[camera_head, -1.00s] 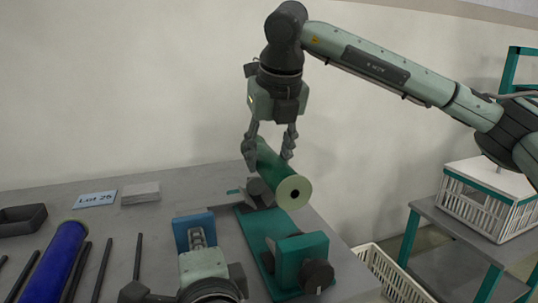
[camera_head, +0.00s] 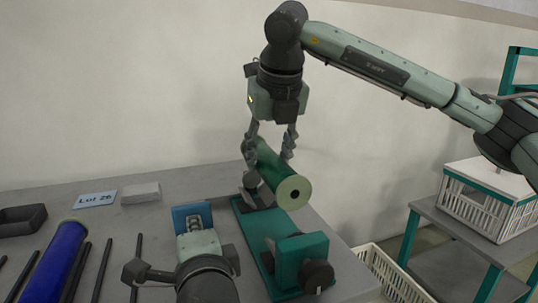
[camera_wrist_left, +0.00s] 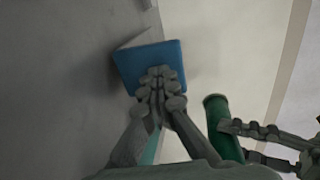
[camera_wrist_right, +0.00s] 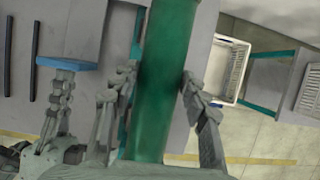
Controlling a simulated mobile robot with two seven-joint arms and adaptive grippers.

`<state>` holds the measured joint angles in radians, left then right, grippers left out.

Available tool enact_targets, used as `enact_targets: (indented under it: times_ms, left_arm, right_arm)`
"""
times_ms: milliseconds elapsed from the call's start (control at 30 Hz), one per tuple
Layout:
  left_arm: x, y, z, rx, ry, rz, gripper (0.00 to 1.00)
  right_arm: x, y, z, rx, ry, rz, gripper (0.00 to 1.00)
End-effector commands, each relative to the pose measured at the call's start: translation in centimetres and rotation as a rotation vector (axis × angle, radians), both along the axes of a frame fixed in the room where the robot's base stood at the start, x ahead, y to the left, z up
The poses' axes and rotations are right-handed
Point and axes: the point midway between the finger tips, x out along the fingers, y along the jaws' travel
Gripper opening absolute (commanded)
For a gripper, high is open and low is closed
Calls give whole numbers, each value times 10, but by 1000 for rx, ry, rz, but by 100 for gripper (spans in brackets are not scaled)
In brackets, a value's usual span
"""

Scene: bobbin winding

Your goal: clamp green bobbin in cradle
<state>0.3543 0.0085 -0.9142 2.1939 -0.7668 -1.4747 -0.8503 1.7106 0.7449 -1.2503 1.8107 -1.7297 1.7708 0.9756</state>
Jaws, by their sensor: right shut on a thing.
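The green bobbin (camera_head: 277,172), a tube with a pale round end, is held in my right gripper (camera_head: 268,147). Its fingers sit on both sides of the tube, as the right wrist view (camera_wrist_right: 165,75) also shows. The bobbin is over the far part of the green cradle (camera_head: 254,238); whether it touches is unclear. The cradle has an end block with a dark knob (camera_head: 317,275) at the near end and a grey part (camera_head: 256,195) at the far end. My left gripper (camera_wrist_left: 160,85) has its fingers together, against or just before a blue-faced block (camera_wrist_left: 150,62), left of the cradle.
A blue bobbin (camera_head: 54,262) and several dark rods (camera_head: 103,270) lie on the table at the left. A dark tray (camera_head: 22,218), a lot sign (camera_head: 95,199) and a pale block (camera_head: 140,193) are behind them. White crates (camera_head: 490,196) are at the right.

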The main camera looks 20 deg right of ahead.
Motion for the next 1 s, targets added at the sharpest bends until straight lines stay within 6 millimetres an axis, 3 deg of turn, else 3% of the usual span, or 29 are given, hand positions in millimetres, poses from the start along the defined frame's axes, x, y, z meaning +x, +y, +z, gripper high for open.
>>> enact_targets:
  times_ms: [267,1000]
  left_arm:
    - [0,1,-1,2,1,3,0]
    - [0,1,-1,2,1,3,0]
  right_arm:
    - [0,0,-2,0,0,0,8]
    - [0,0,-39,1,-1,0,8]
